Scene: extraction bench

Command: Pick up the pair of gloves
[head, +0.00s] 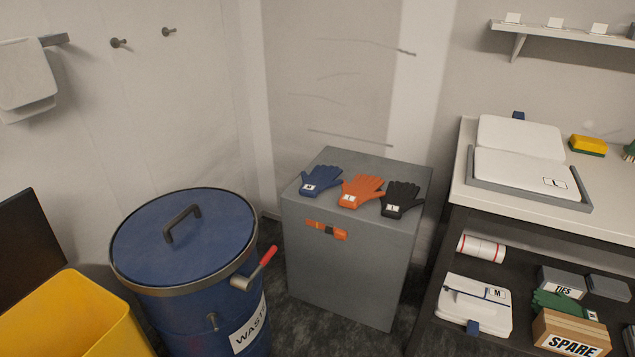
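Three gloves lie side by side on top of a grey cabinet (345,262) in the middle of the head view. The left one is a blue glove (323,178), the middle one an orange glove (365,188), the right one a black glove (405,196). Each bears a small white label. I cannot tell whether each is a single glove or a stacked pair. A green item (560,303), possibly gloves, lies on the lower shelf at the right. Neither of my grippers is in view.
A blue waste drum (185,245) with a red-tipped lever stands left of the cabinet. A yellow bin (75,318) is at the lower left. A bench (525,213) with a tray (585,205) stands at the right, with boxes on its lower shelf (428,335).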

